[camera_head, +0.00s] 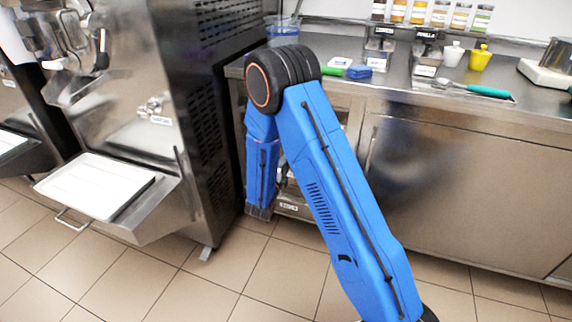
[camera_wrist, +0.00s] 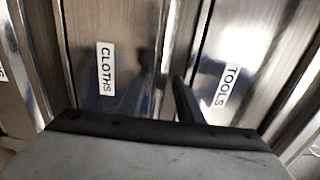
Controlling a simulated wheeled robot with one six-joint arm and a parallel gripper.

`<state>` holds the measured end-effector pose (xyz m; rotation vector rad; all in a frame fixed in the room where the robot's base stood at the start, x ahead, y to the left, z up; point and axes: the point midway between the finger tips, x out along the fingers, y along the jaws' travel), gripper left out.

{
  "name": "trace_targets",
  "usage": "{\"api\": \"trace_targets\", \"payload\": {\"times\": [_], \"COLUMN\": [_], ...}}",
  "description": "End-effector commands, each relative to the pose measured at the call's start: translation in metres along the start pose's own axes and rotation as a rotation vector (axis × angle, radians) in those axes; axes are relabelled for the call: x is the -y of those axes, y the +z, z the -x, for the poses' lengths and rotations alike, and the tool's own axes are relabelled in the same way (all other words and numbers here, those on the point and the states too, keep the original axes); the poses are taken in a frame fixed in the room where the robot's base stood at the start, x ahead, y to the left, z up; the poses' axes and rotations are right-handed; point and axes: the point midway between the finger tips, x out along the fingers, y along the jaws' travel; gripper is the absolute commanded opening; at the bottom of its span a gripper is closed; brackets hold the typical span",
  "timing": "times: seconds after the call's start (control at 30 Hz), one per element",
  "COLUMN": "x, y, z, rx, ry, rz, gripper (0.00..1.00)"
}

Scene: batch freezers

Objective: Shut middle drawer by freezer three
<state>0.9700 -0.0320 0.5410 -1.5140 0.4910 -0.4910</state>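The wrist view shows drawer fronts side by side, turned sideways. One drawer is labelled CLOTHS (camera_wrist: 88,95), and one labelled TOOLS (camera_wrist: 240,60) is right of it. Part of another label shows at the left edge, so CLOTHS appears to be the middle drawer. How far it stands out is unclear. One dark finger of my gripper (camera_wrist: 188,100) shows in front of the fronts near the seam between the two; contact cannot be told. In the head view my blue arm hides most of the drawer stack (camera_head: 290,204) and my gripper is not clearly seen.
A steel freezer (camera_head: 160,90) with a white tray (camera_head: 95,186) on its front shelf stands left of the drawers. The steel counter (camera_head: 400,90) above holds jars, small tubs and a green-handled tool. Tiled floor is free in front.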

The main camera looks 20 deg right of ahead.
Motion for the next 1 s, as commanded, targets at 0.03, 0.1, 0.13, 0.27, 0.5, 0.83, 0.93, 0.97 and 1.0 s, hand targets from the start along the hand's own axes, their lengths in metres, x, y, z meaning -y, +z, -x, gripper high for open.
{"api": "trace_targets", "payload": {"times": [0.03,0.1,0.13,0.27,0.5,0.83,0.93,0.97,1.0], "x": [0.0,0.0,0.0,0.0,0.0,0.0,0.0,0.0,0.0], "y": [-0.001,-0.001,-0.001,-0.001,0.001,0.001,0.001,0.001,0.001], "z": [-0.001,-0.001,-0.001,0.003,0.037,0.098,0.115,0.12,0.127], "rx": [-0.001,-0.002,-0.002,-0.001,0.002,0.003,0.003,0.003,0.004], "ry": [0.0,0.0,0.0,0.0,0.0,0.0,0.001,0.0,0.0], "rz": [0.0,0.0,0.0,0.0,0.001,0.001,0.001,0.001,0.001], "gripper": [0.34,0.34,0.34,0.34,0.34,0.34,0.34,0.34,0.34]}}
